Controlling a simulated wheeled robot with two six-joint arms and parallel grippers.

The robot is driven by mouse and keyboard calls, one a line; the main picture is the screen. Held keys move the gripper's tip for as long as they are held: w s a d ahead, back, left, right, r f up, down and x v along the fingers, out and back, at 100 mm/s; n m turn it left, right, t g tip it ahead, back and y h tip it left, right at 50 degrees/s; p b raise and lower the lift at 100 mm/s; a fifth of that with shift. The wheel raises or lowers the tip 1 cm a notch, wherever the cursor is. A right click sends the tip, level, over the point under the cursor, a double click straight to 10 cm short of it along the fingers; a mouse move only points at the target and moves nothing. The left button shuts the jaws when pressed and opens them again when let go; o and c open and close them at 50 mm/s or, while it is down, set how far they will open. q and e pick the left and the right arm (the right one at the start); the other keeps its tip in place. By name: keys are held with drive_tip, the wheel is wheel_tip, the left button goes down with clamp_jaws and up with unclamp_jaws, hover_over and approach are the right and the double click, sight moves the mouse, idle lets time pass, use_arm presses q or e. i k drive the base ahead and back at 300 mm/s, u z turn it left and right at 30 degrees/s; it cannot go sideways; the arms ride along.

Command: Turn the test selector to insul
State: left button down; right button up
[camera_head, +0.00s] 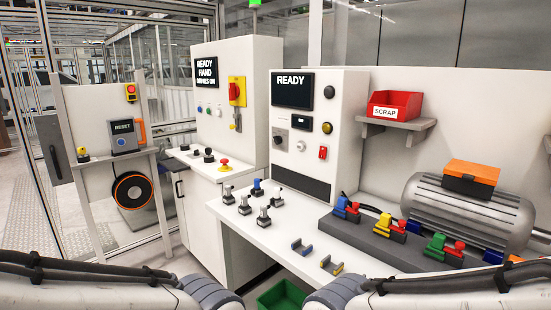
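My two arms show along the bottom edge, left and right, well below and in front of the console. Neither gripper shows in the frame, and nothing touches the knob.
The console also has round buttons and a red switch (323,152). Several small fixtures stand on the white bench (262,236) before it. Coloured connectors sit on a grey block (372,243) near a motor (468,207). A green bin (282,296) is below. Space before the console face is clear.

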sight(278, 140)
drive_tip(key=u, duration=0.7)
drive_tip(key=i, duration=1.7)
drive_tip(key=z, duration=0.5)
